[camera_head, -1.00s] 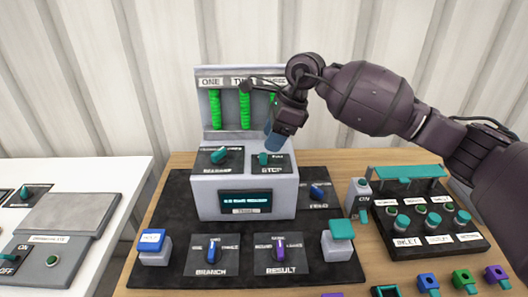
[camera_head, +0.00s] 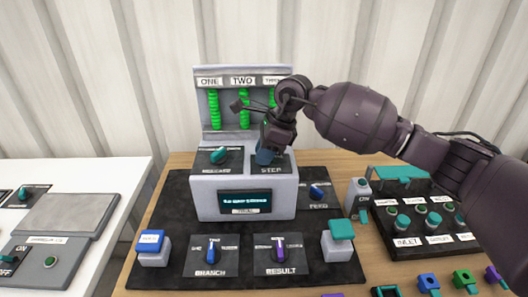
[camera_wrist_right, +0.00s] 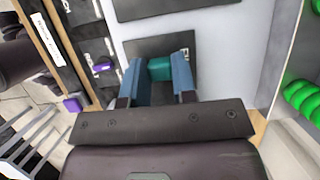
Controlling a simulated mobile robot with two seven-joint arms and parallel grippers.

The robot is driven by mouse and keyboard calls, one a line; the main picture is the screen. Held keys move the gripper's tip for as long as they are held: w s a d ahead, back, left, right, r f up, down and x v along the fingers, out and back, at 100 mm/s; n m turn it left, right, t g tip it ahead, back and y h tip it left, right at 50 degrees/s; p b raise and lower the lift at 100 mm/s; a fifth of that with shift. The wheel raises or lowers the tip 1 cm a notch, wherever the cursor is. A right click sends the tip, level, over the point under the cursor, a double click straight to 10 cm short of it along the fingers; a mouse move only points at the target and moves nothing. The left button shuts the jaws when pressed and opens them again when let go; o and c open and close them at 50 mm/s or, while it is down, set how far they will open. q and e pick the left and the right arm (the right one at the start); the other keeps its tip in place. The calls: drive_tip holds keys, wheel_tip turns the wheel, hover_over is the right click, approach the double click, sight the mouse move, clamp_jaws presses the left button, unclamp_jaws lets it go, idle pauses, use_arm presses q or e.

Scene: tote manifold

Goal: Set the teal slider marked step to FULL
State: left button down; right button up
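The teal slider marked STEP sits on a dark plate (camera_head: 281,163) at the right of the grey console's top ledge. In the head view my right gripper (camera_head: 265,157) is down over this plate and hides the slider. In the right wrist view the teal slider (camera_wrist_right: 160,68) lies between the two blue fingertips of my right gripper (camera_wrist_right: 160,78). The fingers flank it closely; I cannot tell whether they press on it. The slider's FULL mark is not readable. My left gripper is not in view.
A teal knob (camera_head: 218,155) stands on the plate left of the slider. The console's back panel (camera_head: 226,135) with green coils rises behind. A screen (camera_head: 245,201) is on its front. Branch (camera_head: 211,251) and result (camera_head: 279,250) knobs stand in front.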

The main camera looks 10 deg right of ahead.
sight(277, 163)
clamp_jaws()
drive_tip(key=shift+s+d, duration=0.2)
drive_tip(key=shift+d, duration=0.9)
drive_tip(key=shift+s+d, duration=0.15)
drive_tip(key=shift+d, duration=0.9)
drive_tip(key=o, duration=0.7)
unclamp_jaws()
drive_tip(key=shift+s+d, duration=0.1)
drive_tip(key=shift+d, duration=0.05)
drive_tip(key=v, duration=1)
drive_tip(key=shift+r+p, duration=0.35)
drive_tip(key=shift+r, duration=0.05)
